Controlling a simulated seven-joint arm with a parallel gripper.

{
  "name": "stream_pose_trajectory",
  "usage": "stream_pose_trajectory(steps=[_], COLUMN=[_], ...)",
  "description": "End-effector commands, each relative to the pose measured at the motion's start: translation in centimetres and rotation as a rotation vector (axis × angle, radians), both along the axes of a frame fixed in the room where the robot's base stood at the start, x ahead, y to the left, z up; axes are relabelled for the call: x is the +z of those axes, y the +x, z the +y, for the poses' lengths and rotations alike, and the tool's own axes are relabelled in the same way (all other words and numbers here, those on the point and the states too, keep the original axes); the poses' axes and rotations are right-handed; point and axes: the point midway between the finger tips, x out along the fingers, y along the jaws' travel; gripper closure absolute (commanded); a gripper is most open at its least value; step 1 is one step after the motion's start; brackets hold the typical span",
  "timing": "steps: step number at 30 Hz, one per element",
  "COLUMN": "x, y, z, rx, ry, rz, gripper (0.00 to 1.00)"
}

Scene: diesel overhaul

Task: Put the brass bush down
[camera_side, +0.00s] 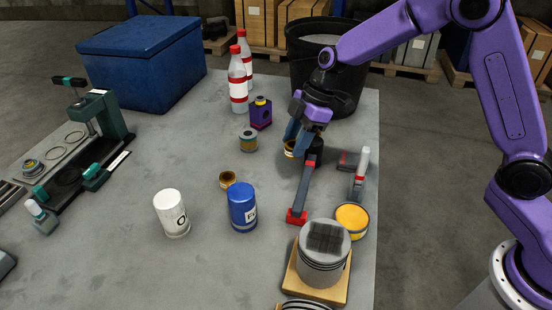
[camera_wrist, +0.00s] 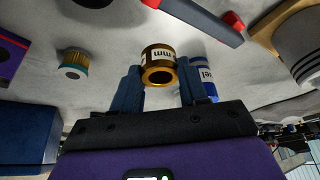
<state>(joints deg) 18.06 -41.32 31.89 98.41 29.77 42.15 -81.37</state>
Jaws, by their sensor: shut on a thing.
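My gripper (camera_side: 297,142) is shut on a brass bush (camera_side: 289,149), a short gold ring with a white label. In the wrist view the bush (camera_wrist: 158,67) sits between the two blue fingers of my gripper (camera_wrist: 158,85), its dark bore facing the camera. The label shows "mm"; the rest of its text is out of sight. In the side view the fingers hide part of the bush. It is close over the grey table; I cannot tell whether it touches. A second, similar brass ring (camera_side: 228,180) stands on the table beside the blue can.
A red-ended tool (camera_side: 303,193) lies just in front of my gripper. A teal-and-gold cylinder (camera_side: 248,140), purple box (camera_side: 261,114), blue can (camera_side: 242,207), white can (camera_side: 171,213), yellow-topped tin (camera_side: 351,219) and piston (camera_side: 323,256) stand around. Bare table (camera_side: 185,150) lies to the left.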

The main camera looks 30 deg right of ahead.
Motion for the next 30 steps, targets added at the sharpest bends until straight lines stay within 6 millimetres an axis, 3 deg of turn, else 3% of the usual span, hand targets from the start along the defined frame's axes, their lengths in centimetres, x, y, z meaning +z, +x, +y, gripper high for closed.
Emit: stream_pose_trajectory(steps=[10, 21, 25, 30], x=[-4.4, -6.9, -8.5, -9.1], y=[4.0, 5.7, 5.6, 5.6], z=[1.5, 2.2, 2.2, 2.2], rx=[-0.001, 0.0, -0.001, 0.0], ry=[0.0, -0.001, 0.0, 0.0], rz=[-0.001, 0.0, 0.0, -0.002], gripper=[1.0, 1.0, 1.0, 1.0])
